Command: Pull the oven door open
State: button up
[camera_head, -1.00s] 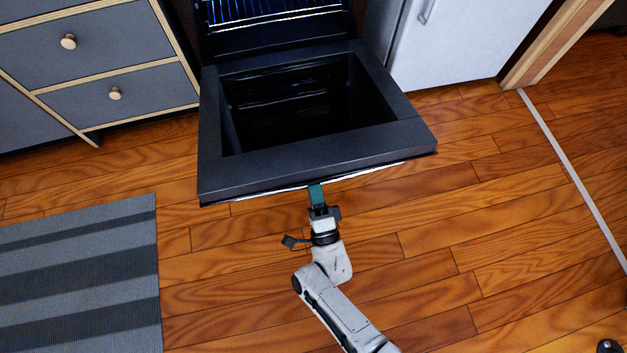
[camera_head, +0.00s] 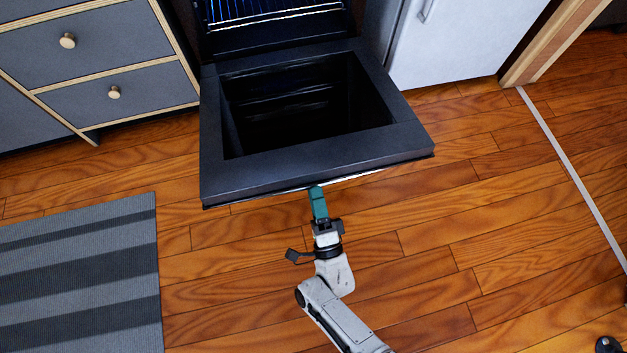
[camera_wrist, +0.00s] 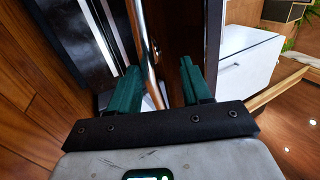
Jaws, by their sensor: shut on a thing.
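The black oven door (camera_head: 300,170) is swung down and well open, tilted out in front of the oven (camera_head: 270,42). The oven's interior and a wire rack show behind it. My gripper (camera_head: 317,192), with teal fingers, is at the middle of the door's outer edge. In the wrist view, the metal handle bar (camera_wrist: 141,40) runs between the two fingers of my gripper (camera_wrist: 160,75). The fingers are shut on this handle. The exact contact is partly hidden in the head view, under the door's edge.
Grey drawers (camera_head: 110,75) stand left of the oven, and a white cabinet or appliance (camera_head: 440,45) stands right. A striped grey rug (camera_head: 80,275) lies at the lower left. The wooden floor (camera_head: 480,230) is clear to the right.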

jog(key=v, duration=0.7)
dwell(0.5)
